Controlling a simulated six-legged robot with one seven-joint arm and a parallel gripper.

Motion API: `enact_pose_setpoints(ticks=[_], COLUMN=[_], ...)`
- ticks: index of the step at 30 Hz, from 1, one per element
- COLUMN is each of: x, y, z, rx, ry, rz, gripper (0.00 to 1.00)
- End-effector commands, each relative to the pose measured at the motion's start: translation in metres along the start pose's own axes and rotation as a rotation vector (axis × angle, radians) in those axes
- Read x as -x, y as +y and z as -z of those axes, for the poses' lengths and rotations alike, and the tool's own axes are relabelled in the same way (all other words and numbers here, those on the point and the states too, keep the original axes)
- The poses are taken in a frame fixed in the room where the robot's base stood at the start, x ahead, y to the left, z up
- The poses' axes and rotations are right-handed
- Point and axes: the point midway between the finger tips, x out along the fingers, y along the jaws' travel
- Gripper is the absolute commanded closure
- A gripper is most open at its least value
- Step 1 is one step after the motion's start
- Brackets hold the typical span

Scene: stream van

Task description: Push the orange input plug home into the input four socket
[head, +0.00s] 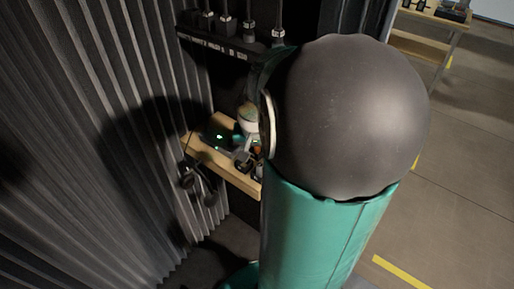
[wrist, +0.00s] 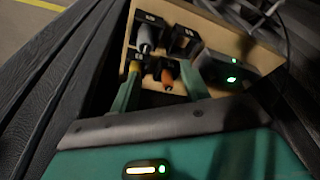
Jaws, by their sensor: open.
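In the wrist view, the orange plug (wrist: 167,77) points at a black socket block on a pale wooden board (wrist: 205,28). I cannot tell how deep it sits in the socket. My gripper (wrist: 159,70) is open, with one green finger on each side of the orange plug. Contact with it cannot be made out. A yellow plug (wrist: 134,67) is close by the left fingertip. A grey plug (wrist: 145,38) is in the socket above. The socket numbers are too small to read. In the head view, my arm hides the gripper and most of the sockets.
A dark box (wrist: 232,72) with green lights stands right of the sockets. In the head view, headphones (head: 199,184) hang below the wooden shelf (head: 228,170). A power strip (head: 215,46) with several plugs is above. A ribbed wall (head: 90,140) rises on the left.

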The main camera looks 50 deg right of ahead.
Motion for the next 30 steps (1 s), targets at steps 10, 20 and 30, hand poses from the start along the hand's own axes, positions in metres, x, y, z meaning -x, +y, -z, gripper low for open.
enact_pose_setpoints(ticks=[10, 20, 30], x=[-0.004, -0.011, -0.017], y=[0.001, 0.0, -0.001], z=[0.023, 0.047, 0.064], rx=[0.0, 0.0, 0.002], ry=[0.013, 0.012, 0.01], rz=[-0.005, -0.003, -0.001], gripper=[0.54, 0.54, 0.54])
